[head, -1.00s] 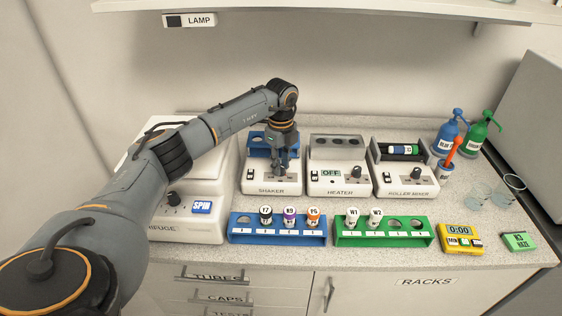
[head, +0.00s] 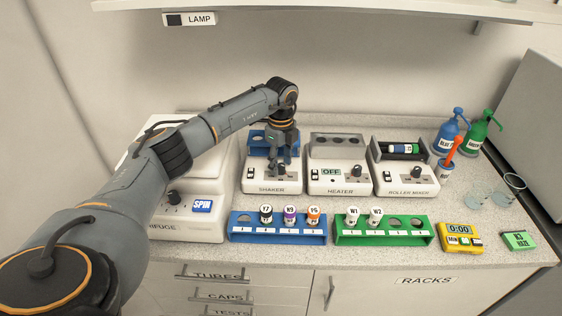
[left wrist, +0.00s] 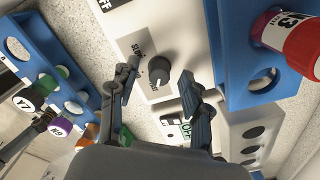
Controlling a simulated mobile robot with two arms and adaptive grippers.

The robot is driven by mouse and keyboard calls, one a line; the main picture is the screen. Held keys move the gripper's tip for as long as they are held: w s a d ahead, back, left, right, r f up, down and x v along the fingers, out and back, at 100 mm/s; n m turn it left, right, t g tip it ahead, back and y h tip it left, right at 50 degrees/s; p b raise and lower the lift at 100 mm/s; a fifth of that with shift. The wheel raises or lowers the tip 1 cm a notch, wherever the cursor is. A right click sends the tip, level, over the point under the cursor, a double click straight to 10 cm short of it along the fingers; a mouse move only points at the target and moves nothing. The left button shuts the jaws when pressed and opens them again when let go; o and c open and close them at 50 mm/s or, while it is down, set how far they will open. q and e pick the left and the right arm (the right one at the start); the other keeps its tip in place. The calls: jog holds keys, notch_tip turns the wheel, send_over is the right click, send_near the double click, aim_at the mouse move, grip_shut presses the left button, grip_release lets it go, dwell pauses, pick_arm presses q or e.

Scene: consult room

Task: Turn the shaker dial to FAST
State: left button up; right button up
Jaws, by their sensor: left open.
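The shaker (head: 258,188) is a white box on the bench with a blue tube rack at its back. Its dark round dial (left wrist: 159,70) stands on a grey panel in the left wrist view, with small lettering beside it that is hard to read. I cannot tell exactly where the dial points. My left gripper (head: 283,168) is over the shaker's front panel, pointing down. In the left wrist view its open fingers (left wrist: 160,84) stand on either side of the dial, apart from it. In the head view the fingers largely cover the dial. My right gripper is not in view.
The heater (head: 325,188) and roller mixer (head: 405,188) stand right of the shaker; the centrifuge (head: 190,225) is left. A blue rack (head: 240,230) and a green rack (head: 425,235) with capped tubes stand in front. A timer (head: 460,238) lies at front right.

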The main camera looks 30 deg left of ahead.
aim_at(281, 165)
pick_arm(q)
notch_tip(281, 165, up, 12)
dwell(0.5)
dwell(0.5)
